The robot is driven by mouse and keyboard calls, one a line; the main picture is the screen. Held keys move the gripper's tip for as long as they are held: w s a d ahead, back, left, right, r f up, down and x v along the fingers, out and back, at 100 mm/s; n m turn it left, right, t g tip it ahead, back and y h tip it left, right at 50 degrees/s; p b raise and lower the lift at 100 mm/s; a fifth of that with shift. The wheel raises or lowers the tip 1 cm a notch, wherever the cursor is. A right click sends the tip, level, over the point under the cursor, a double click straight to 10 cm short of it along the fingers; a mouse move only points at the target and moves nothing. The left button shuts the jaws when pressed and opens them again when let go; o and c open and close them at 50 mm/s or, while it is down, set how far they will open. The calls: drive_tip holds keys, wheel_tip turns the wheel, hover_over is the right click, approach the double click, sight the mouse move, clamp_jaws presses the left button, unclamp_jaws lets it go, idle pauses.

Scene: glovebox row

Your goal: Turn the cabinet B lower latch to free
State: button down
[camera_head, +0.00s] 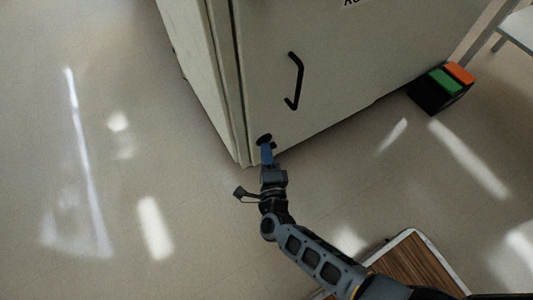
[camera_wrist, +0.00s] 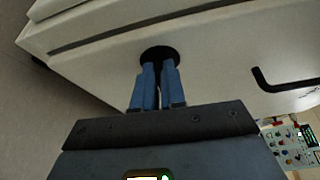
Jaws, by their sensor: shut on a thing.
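The cabinet (camera_head: 345,65) is a pale box with a black bar handle (camera_head: 296,80) on its door. The lower latch (camera_head: 264,139) is a dark round piece near the door's bottom left corner. It also shows in the wrist view as a black disc (camera_wrist: 158,54). My gripper (camera_head: 266,150) has blue fingers and reaches the latch from below in the head view. In the wrist view its fingertips (camera_wrist: 158,68) are close together at the disc, shut on the latch. The fingers hide the part between them, so I cannot tell which way the latch is turned.
A black box with green and orange tops (camera_head: 442,88) stands on the floor right of the cabinet. A wood-topped surface (camera_head: 408,266) is at the lower right. A panel with buttons (camera_wrist: 295,143) shows in the wrist view. The floor on the left is clear.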

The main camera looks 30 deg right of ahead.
drive_tip(key=shift+f+n, duration=0.1)
drive_tip(key=shift+n, duration=0.5)
drive_tip(key=c, duration=1.2)
unclamp_jaws()
drive_tip(key=p+v, duration=0.1)
drive_tip(key=v, duration=0.7)
drive_tip(key=shift+f, duration=0.1)
